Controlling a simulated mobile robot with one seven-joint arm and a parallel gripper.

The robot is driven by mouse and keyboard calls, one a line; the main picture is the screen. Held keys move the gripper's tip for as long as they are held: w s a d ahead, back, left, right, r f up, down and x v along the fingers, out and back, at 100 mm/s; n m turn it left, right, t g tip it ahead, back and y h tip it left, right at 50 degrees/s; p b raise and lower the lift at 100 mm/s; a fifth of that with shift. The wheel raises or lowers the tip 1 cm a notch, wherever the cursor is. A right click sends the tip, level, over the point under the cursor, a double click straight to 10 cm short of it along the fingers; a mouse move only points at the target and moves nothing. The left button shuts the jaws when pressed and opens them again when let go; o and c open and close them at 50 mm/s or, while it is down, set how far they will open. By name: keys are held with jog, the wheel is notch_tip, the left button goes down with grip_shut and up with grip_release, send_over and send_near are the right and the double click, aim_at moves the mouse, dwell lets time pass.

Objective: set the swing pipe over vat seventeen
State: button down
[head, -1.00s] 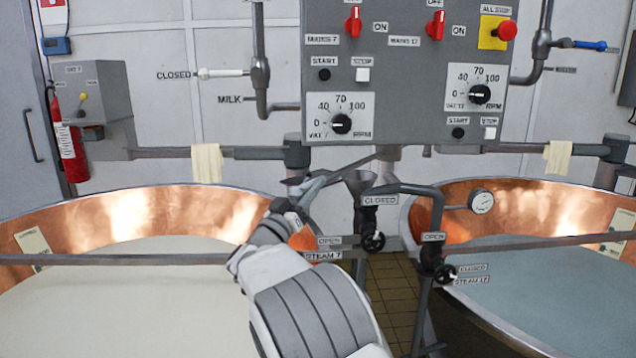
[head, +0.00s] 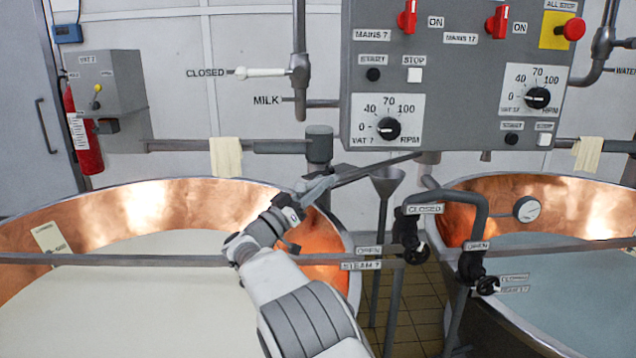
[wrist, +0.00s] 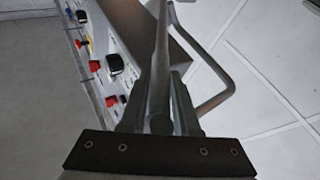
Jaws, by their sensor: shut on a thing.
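My gripper (head: 316,187) is shut on a grey bar-like pipe (head: 378,168), seemingly the swing pipe. The pipe slants right and slightly up from the fingers, in front of the wall below the control panel. In the wrist view the fingers close around a long grey rod (wrist: 161,50) running away from the camera. Vat seventeen (head: 483,204) is the copper vat at right, with bluish-grey liquid in it. The pipe's visible tip is left of this vat's rim. Where the pipe joins its mount is hidden or unclear.
Vat seven (head: 150,208), filled with creamy liquid, stands at left under my arm. A funnel (head: 387,182) stands just below the pipe. Steam valves and pipes (head: 470,235) rise between the vats. The control panel (head: 450,75) hangs above. Rails (head: 120,260) cross both vats.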

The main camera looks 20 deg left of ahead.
jog(key=shift+w+a+r, duration=0.2)
jog(key=shift+w+a, duration=0.05)
jog(key=shift+a, duration=0.15)
jog(key=c, duration=0.7)
grip_release()
jog(key=shift+f, duration=0.1)
jog(key=shift+o, duration=0.2)
jog(key=b+v, duration=0.1)
jog(key=v, duration=1.6)
jog(key=shift+a, duration=0.25)
jog(key=shift+f, duration=0.1)
